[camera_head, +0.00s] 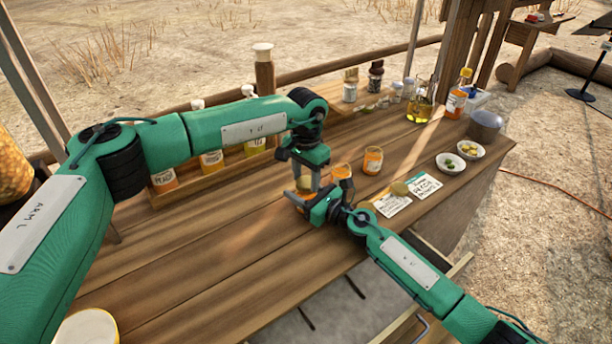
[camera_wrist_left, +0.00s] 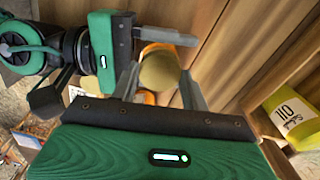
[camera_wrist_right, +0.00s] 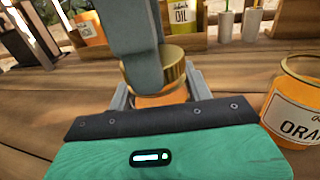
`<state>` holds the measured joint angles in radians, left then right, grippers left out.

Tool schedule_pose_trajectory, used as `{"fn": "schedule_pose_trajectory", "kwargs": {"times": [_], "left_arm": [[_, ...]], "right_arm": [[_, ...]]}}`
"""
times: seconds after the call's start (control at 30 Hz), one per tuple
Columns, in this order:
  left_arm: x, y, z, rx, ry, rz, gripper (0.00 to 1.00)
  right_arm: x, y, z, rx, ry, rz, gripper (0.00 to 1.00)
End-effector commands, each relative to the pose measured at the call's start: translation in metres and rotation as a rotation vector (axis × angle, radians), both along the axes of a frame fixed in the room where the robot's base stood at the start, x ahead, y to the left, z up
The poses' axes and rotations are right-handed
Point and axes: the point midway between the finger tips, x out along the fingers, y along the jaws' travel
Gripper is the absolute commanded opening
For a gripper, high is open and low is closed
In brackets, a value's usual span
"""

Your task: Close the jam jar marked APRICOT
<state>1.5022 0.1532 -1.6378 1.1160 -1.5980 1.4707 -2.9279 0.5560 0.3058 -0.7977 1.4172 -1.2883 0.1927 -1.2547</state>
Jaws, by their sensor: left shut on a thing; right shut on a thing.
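A jam jar with orange contents (camera_wrist_right: 162,97) is between the fingers of my right gripper (camera_head: 304,196), which is shut on it from the side. A round gold lid (camera_wrist_left: 158,72) is between the fingers of my left gripper (camera_head: 307,178), which is shut on it from above. In the right wrist view the lid is at the jar's mouth; I cannot tell whether it is seated or threaded. A left finger hides part of the lid there. The held jar's label is hidden, so I cannot read its name.
An open jar marked ORANGE (camera_wrist_right: 298,103) stands close by, and another orange jar (camera_head: 372,160) is farther right. A loose gold lid (camera_head: 400,188) lies near written cards (camera_head: 425,185). Two small bowls (camera_head: 470,150) are at the right. A bottle rack (camera_head: 195,183) stands behind my left arm.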

Motion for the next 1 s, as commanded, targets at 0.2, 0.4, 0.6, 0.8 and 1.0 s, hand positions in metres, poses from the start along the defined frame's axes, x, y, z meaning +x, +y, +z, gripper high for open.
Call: {"fn": "schedule_pose_trajectory", "kwargs": {"times": [0.2,0.4,0.6,0.8,1.0], "left_arm": [[0.0,0.0,0.001,-0.001,-0.001,0.002,0.67],[0.0,0.0,0.0,0.0,0.0,0.003,0.67],[0.001,0.0,0.009,-0.001,-0.002,0.003,0.67],[0.001,0.0,0.035,-0.001,-0.002,0.004,0.67],[0.0,0.0,0.046,0.0,0.0,0.004,0.67]], "right_arm": [[0.0,0.0,-0.001,-0.001,0.001,-0.001,0.0],[0.0,0.0,-0.001,-0.001,0.001,0.0,0.0],[0.0,0.0,-0.001,-0.001,0.001,0.0,0.0],[0.0,0.0,-0.001,0.0,0.001,0.0,0.0],[0.0,0.0,-0.001,0.0,0.001,0.0,0.0]]}}
